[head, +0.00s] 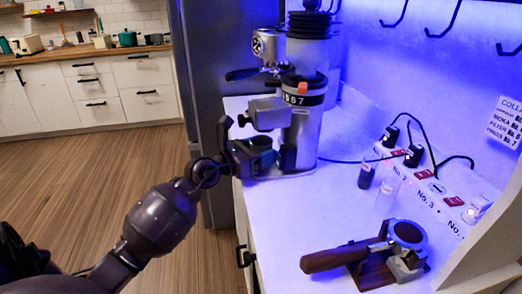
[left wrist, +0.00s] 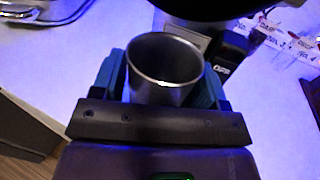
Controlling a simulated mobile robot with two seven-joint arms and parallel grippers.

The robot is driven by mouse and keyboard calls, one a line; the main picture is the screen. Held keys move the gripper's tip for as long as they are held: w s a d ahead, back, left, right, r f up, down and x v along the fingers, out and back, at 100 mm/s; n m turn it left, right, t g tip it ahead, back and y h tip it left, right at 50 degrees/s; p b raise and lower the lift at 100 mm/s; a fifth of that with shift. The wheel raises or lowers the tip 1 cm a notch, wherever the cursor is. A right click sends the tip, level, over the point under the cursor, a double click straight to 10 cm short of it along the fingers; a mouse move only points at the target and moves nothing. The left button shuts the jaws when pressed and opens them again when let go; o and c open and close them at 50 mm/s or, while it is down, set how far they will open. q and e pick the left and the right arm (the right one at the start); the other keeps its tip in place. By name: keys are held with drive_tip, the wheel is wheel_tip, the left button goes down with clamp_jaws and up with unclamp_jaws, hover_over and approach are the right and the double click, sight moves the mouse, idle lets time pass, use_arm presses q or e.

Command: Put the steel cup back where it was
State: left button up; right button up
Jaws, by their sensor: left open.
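The steel cup (left wrist: 165,88) stands upright and looks empty in the left wrist view, between the two fingers of my left gripper (left wrist: 162,72). The jaws are open, with one finger on each side of the cup; whether either finger touches it I cannot tell. In the head view my left gripper (head: 270,157) is low at the foot of the coffee grinder (head: 301,125), by the counter's left edge, and mostly hides the cup. The cup's base is hidden. My right gripper is not in view.
A portafilter (head: 409,235) with a wooden handle rests on a stand at the front right of the white counter (head: 300,215). Two small vials (head: 367,175) and plugged-in cables stand at the back right. The counter's middle is clear. Hooks hang above.

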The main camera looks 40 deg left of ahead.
use_arm(q)
drive_tip(key=shift+s+r, duration=0.1)
drive_tip(key=shift+r, duration=0.1)
drive_tip(key=v, duration=1.2)
drive_tip(key=s+d+f+m+g+y, duration=0.1)
drive_tip(key=s+d+f+m+g, duration=0.1)
drive_tip(key=s+d+f+m, duration=0.3)
drive_tip(key=s+d+f+m+g+y, duration=0.2)
drive_tip(key=s+d+f+m, duration=0.3)
drive_tip(key=f+m, duration=0.9)
drive_tip(key=s+d+f+m+g+y, duration=0.2)
drive_tip(key=s+d+f+m, duration=0.3)
drive_tip(key=m, duration=0.9)
drive_tip(key=s+f, duration=0.3)
drive_tip(key=f, duration=0.2)
drive_tip(key=shift+m+g, duration=0.3)
drive_tip(key=shift+s, duration=0.1)
